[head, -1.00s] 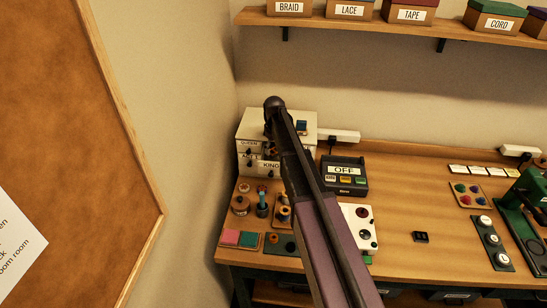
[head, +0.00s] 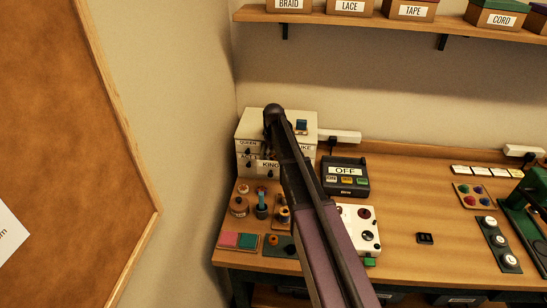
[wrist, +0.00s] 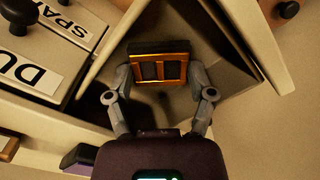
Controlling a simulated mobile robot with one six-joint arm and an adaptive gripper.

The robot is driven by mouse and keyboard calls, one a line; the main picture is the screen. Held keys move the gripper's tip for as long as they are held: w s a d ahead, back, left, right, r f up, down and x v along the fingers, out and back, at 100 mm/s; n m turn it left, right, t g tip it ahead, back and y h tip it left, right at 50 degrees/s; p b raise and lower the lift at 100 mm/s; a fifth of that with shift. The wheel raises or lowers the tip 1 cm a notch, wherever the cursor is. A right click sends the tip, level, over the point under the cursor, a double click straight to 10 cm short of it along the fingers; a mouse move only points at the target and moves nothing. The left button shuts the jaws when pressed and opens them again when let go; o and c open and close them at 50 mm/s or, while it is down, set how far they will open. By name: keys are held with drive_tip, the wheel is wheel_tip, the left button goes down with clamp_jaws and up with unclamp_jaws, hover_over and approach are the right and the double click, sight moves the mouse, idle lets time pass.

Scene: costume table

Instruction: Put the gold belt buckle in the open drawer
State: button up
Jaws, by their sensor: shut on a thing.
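The gold belt buckle (wrist: 158,68) is a rectangular frame with two dark openings and a dark upper edge. My gripper (wrist: 160,84) is shut on it, one grey finger at each side. In the wrist view the buckle shows against the inside of an open drawer (wrist: 236,82), with pale walls to both sides. I cannot tell how far above the drawer floor it is. In the head view my arm hides the buckle, most of the gripper and most of the drawer. The white drawer cabinet (head: 251,128) stands at the table's back left corner.
Labelled drawer fronts (wrist: 40,78) lie close left of my gripper. In front of the cabinet, spools (head: 239,206) and coloured pads (head: 238,240) crowd the table. A dark box marked OFF (head: 345,172) stands to the right. The wall is close on the left.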

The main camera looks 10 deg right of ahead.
sight(274, 157)
drive_tip(key=shift+f, duration=0.15)
drive_tip(key=o, duration=1.2)
drive_tip(key=shift+r, duration=0.2)
wheel_tip(274, 157, up, 12)
drive_tip(key=p, duration=1.2)
drive_tip(key=s+m, duration=0.1)
drive_tip(key=s, duration=0.8)
drive_tip(key=s+m, duration=0.2)
drive_tip(key=s, duration=0.8)
drive_tip(key=s+m, duration=0.2)
drive_tip(key=s, duration=0.8)
